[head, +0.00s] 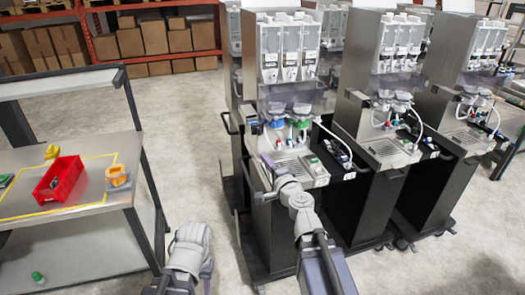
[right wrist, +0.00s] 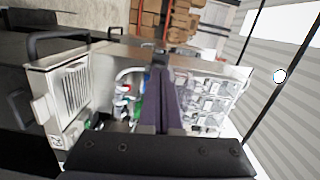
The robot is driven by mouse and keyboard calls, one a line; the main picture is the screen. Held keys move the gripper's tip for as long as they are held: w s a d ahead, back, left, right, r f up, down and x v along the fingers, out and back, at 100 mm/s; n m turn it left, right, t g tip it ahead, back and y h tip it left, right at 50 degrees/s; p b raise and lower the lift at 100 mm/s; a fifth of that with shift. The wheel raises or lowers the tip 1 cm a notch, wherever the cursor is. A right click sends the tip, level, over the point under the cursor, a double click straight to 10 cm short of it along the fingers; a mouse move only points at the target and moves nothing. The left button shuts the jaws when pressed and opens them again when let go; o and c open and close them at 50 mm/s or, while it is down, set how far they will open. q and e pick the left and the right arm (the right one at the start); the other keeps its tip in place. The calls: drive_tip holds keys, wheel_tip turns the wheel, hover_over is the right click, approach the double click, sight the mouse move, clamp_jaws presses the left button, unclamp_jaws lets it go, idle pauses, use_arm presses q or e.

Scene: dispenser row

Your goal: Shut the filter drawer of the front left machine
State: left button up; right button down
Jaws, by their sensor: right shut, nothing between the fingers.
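The front left machine (head: 287,75) is a tall grey dispenser with clear-fronted white units on top, blue, green and red-marked parts below them, and a tray-like front ledge (head: 318,172). I cannot pick out its filter drawer for certain, nor tell how far it stands out; my right arm covers part of the lower front. My right gripper (head: 268,163) is at the left of that ledge. In the right wrist view its purple fingers (right wrist: 161,102) are together and empty, pointing at the machine; contact is unclear. Of my left arm only grey links show, low in the head view.
More machines stand close on the right, with hoses and dark side shelves (head: 345,160). A workbench (head: 80,215) on the left holds a red bin (head: 60,180) and an orange item (head: 117,177). Open floor lies between. Shelves of boxes (head: 150,38) are behind.

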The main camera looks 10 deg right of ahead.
drive_tip(key=d+m+h, duration=0.1)
drive_tip(key=d+m, duration=0.1)
drive_tip(key=d, duration=0.1)
approach(256, 126)
drive_tip(key=w+f, duration=0.1)
drive_tip(key=w, duration=0.1)
drive_tip(key=w+f, duration=0.1)
drive_tip(key=shift+w+d+f, duration=0.1)
drive_tip(key=shift+w+d, duration=0.05)
drive_tip(key=shift+w, duration=0.5)
drive_tip(key=w, duration=0.9)
drive_tip(key=shift+a, duration=0.25)
drive_tip(key=shift+s, duration=0.2)
